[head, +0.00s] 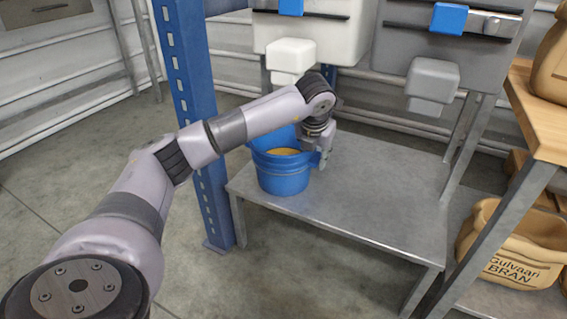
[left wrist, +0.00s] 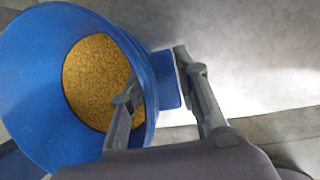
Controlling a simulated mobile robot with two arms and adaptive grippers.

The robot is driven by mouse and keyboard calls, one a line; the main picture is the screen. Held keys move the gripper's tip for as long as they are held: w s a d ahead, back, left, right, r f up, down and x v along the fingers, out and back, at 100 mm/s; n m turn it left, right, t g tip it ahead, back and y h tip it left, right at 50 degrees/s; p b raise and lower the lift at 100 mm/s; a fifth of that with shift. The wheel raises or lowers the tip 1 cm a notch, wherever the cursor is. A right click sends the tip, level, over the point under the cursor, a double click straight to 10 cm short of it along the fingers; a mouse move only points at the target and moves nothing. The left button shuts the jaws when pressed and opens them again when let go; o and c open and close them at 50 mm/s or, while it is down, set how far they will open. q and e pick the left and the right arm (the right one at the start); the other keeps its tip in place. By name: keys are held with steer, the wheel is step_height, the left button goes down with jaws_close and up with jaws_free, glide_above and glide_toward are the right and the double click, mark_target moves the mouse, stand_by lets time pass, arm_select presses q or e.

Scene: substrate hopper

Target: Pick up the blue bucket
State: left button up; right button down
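The blue bucket (head: 282,176) stands upright on the grey metal table, near its left edge, with yellow-brown grain inside. My left gripper (head: 321,157) is at the right side of its rim. In the left wrist view the bucket (left wrist: 35,90) fills the left side. The left gripper (left wrist: 157,72) has its fingers apart there, one over the bucket's opening and one outside, with the rim and a blue side tab between them. I see no clear grip on the wall. My right gripper is not in view.
The metal table (head: 375,215) is clear right of the bucket. A blue post (head: 185,70) stands at its left. White (head: 291,55) and grey (head: 433,78) hopper spouts hang above.

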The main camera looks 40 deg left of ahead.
arm_select(q)
jaws_close()
stand_by(0.5)
steer(key=shift+a+r, duration=0.1)
